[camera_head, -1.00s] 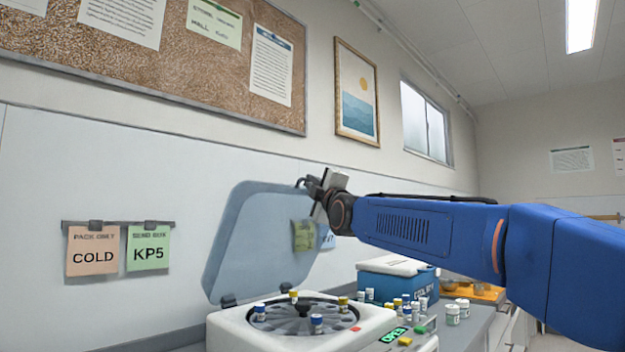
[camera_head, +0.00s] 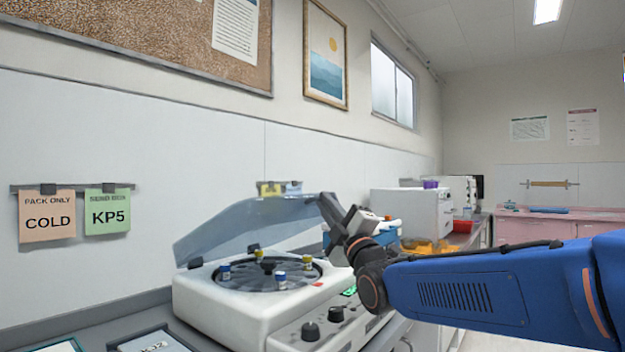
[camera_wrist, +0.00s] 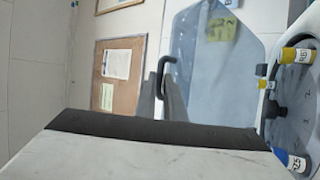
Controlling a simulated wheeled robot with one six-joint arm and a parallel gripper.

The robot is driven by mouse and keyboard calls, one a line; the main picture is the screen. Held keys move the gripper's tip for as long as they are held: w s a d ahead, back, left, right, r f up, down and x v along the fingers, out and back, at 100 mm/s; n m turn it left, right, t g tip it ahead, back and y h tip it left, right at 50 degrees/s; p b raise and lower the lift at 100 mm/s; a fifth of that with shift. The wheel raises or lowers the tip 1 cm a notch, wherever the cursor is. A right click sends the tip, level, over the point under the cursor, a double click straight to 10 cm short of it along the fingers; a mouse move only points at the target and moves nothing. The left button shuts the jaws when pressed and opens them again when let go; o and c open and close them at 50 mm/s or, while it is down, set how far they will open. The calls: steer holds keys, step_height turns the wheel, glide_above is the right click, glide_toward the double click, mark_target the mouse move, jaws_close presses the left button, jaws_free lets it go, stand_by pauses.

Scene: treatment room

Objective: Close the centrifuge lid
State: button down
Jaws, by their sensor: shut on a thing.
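The centrifuge (camera_head: 235,308) is a white box on the counter with a dark round rotor holding several capped tubes. Its translucent blue-grey lid (camera_head: 235,226) is hinged at the back left and stands part open, sloping over the rotor. In the wrist view the lid (camera_wrist: 208,85) runs beside my fingers, and a dark hooked handle (camera_wrist: 167,64) shows at the fingertips. My gripper (camera_head: 328,208) is at the lid's free edge, shut on the handle. The grip itself is partly hidden in the head view. Rotor tubes (camera_wrist: 296,56) show at the right of the wrist view.
A blue cool box (camera_head: 387,236) stands behind my gripper, mostly hidden. Farther along are an orange tray (camera_head: 425,247), a white machine (camera_head: 412,212) and a red bin (camera_head: 462,226). The wall with COLD (camera_head: 48,217) and KP5 (camera_head: 107,212) cards rises behind the centrifuge.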

step_height(320, 180, down, 8)
steer(key=s+d, duration=0.1)
steer(key=shift+s+d, duration=0.15)
steer(key=shift+s, duration=0.05)
steer(key=c, duration=2.1)
jaws_free()
steer(key=v, duration=1.1)
steer(key=r+v, duration=0.1)
steer(key=v, duration=0.5)
steer(key=shift+s+d, duration=0.25)
steer(key=shift+s, duration=0.1)
steer(key=shift+c, duration=0.8)
